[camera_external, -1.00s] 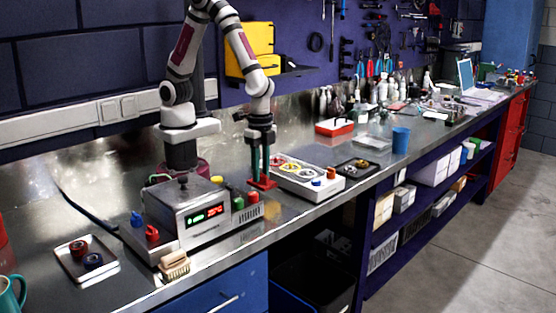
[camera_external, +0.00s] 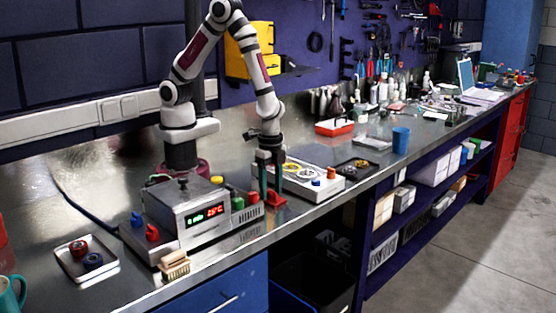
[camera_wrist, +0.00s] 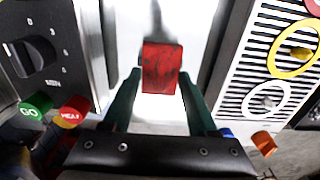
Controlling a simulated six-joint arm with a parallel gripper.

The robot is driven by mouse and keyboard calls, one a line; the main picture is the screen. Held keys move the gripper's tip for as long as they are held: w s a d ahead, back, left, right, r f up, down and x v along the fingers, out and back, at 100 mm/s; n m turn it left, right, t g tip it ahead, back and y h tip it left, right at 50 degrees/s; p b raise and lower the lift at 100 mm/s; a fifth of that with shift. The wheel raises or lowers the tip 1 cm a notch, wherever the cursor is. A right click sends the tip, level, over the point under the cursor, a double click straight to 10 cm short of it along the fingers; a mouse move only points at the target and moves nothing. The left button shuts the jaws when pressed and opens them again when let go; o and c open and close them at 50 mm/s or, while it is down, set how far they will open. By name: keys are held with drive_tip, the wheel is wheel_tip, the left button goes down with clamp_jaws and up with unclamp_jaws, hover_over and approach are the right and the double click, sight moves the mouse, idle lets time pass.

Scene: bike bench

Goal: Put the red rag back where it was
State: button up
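The red rag (camera_external: 277,200) is a small folded red piece, low at the bench top between the grey control box and the white panel. In the wrist view the red rag (camera_wrist: 161,68) is a dark-streaked block between my two green fingertips. My gripper (camera_external: 271,190) points down over it, its fingers spread to either side. In the wrist view my gripper (camera_wrist: 160,76) shows a narrow gap left of the rag; the right fingertip is at or very near its edge. The rag's underside is hidden.
The grey control box (camera_external: 190,215) with buttons and display stands close on the left. The white panel (camera_external: 312,184) with colored rings stands close on the right. A wooden brush (camera_external: 174,265) and a tray (camera_external: 72,270) lie further left. The bench front edge is near.

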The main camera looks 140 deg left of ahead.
sight(271, 191)
wheel_tip(271, 191, up, 11)
drive_tip(key=s+d+r+m+y, duration=0.1)
drive_tip(key=s+d+r+m, duration=0.1)
drive_tip(key=s, duration=0.6)
drive_tip(key=s+d+r+m, duration=0.3)
drive_tip(key=s+d+r, duration=0.1)
drive_tip(key=s+r, duration=0.3)
drive_tip(key=s, duration=0.2)
drive_tip(key=shift+s+d+m+y, duration=0.2)
drive_tip(key=shift+s+m+y, duration=0.1)
drive_tip(key=shift+y, duration=0.1)
drive_tip(key=shift+r, duration=0.1)
